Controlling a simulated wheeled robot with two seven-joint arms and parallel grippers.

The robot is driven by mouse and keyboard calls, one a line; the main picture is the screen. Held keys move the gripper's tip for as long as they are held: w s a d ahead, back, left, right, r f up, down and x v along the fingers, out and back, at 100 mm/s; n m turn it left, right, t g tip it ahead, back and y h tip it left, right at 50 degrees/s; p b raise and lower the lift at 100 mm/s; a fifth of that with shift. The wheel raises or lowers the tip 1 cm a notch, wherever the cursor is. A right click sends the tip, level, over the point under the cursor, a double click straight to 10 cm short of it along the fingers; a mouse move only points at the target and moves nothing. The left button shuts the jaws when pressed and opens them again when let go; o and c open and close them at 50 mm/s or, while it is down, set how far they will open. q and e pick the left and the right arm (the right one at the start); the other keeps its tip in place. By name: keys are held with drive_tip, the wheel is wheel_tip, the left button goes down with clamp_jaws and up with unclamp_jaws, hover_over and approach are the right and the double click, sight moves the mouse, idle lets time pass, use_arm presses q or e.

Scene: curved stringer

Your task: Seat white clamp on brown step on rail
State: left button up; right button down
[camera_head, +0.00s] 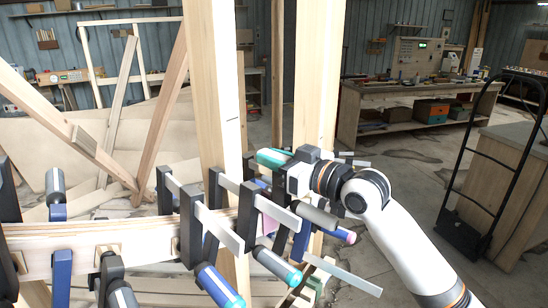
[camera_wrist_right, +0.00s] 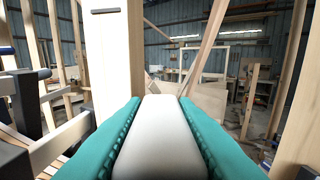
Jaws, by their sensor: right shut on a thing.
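My right gripper (camera_head: 274,158), with teal fingers, reaches in beside the upright posts, above the row of clamps. In the right wrist view its fingers (camera_wrist_right: 168,125) are shut on a smooth white piece (camera_wrist_right: 165,140), which looks like part of the white clamp. The rest of that clamp cannot be made out. The pale wooden rail (camera_head: 75,239) runs across the lower left of the head view. Small brown blocks show on its face, one at the left (camera_head: 107,250); I cannot tell which is the brown step. My left gripper is not in view.
Several bar clamps with coloured handles (camera_head: 276,264) crowd the rail's right end, their bars sticking out. Tall wooden posts (camera_head: 214,80) rise close to my right gripper. A hand truck (camera_head: 462,228) and a workbench (camera_head: 400,90) stand at the right; floor between is open.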

sight(274, 189)
drive_tip(key=shift+f+b, duration=0.9)
drive_tip(key=shift+f, duration=0.65)
drive_tip(key=shift+f, duration=0.15)
drive_tip(key=shift+f+b, duration=0.75)
drive_tip(key=shift+f, duration=0.6)
drive_tip(key=shift+f, duration=0.15)
drive_tip(key=shift+f, duration=0.4)
